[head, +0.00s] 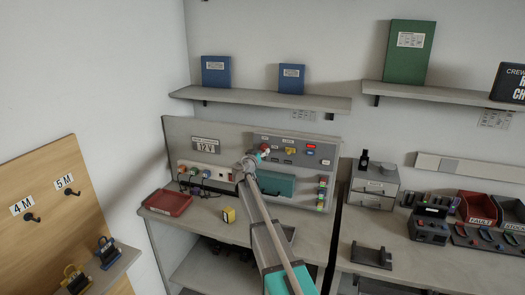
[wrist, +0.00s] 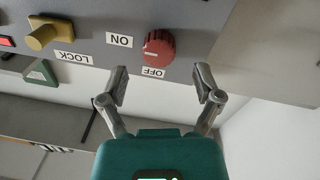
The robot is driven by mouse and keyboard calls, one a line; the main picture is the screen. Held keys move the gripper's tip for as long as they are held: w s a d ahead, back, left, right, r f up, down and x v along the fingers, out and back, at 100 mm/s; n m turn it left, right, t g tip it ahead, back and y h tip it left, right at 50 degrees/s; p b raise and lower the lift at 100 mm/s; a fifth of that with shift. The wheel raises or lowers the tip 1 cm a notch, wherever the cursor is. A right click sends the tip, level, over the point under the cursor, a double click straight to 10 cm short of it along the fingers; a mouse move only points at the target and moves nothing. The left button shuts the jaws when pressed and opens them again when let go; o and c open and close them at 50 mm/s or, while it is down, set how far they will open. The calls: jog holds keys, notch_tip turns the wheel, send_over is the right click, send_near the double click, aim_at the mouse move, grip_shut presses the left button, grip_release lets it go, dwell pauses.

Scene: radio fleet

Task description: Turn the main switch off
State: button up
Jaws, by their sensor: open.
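The main switch, a round red ribbed knob (wrist: 159,48), sits on a grey panel in the wrist view, where the lettering appears upside down. An ON label (wrist: 119,40) is to its left and an OFF label (wrist: 153,72) just below it. My gripper (wrist: 161,84) is open and empty. Its two fingertips are apart, on either side below the knob, and do not appear to touch it.
A yellow knob (wrist: 41,37) with a LOCK label and a green triangular part (wrist: 40,73) are left of the switch. A shelf (head: 260,98) is above.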

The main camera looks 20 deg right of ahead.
aim_at(264, 148)
jog(key=shift+x, duration=1.35)
grip_shut()
jog(key=shift+n, duration=0.5)
jog(key=n, duration=0.3)
jog(key=shift+n, duration=0.3)
jog(key=n+b, duration=0.1)
jog(key=n, duration=0.3)
jog(key=shift+n, duration=0.3)
jog(key=n, duration=0.4)
jog(key=shift+f+n+t, duration=0.1)
jog(key=shift+n+t, duration=0.3)
jog(key=n, duration=0.4)
jog(key=shift+n, duration=0.4)
